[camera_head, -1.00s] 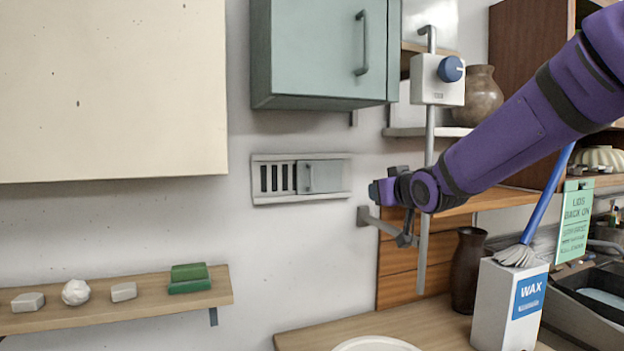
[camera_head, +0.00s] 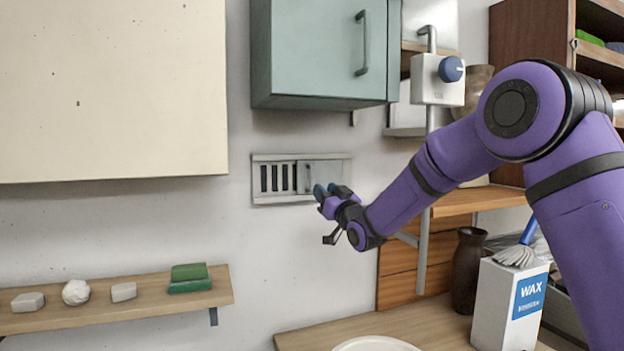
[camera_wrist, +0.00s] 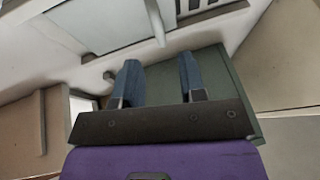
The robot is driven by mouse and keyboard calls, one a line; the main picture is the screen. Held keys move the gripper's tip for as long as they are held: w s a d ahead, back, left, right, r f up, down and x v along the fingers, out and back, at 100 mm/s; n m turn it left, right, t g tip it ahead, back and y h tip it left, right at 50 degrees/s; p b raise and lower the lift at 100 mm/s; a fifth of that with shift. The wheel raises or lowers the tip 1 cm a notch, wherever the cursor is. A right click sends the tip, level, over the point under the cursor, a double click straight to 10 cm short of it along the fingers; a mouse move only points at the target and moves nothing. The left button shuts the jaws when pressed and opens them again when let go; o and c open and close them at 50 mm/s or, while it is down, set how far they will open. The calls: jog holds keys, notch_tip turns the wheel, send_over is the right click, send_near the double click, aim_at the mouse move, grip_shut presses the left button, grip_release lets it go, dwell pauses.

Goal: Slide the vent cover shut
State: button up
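The vent (camera_head: 285,158) is a pale grey frame on the wall with several dark upright slots showing at its left. The vent cover (camera_head: 326,174), a flat grey plate, sits over the right part, with a small upright handle (camera_head: 308,178) near its left edge. My gripper (camera_head: 325,190) is in front of the cover's lower right, hiding part of it. In the wrist view my gripper (camera_wrist: 160,82) has two blue fingers apart with nothing between them. The cover (camera_wrist: 100,25) and its bar handle (camera_wrist: 155,22) appear beyond the fingertips, apart from them.
A teal cabinet (camera_head: 310,55) hangs just above the vent. An upright pole with a white box (camera_head: 436,80) and blue knob stands to the right. A shelf (camera_head: 120,308) with small blocks is at lower left. The wall left of the vent is clear.

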aim_at(313, 178)
jog(key=x, duration=0.8)
grip_shut()
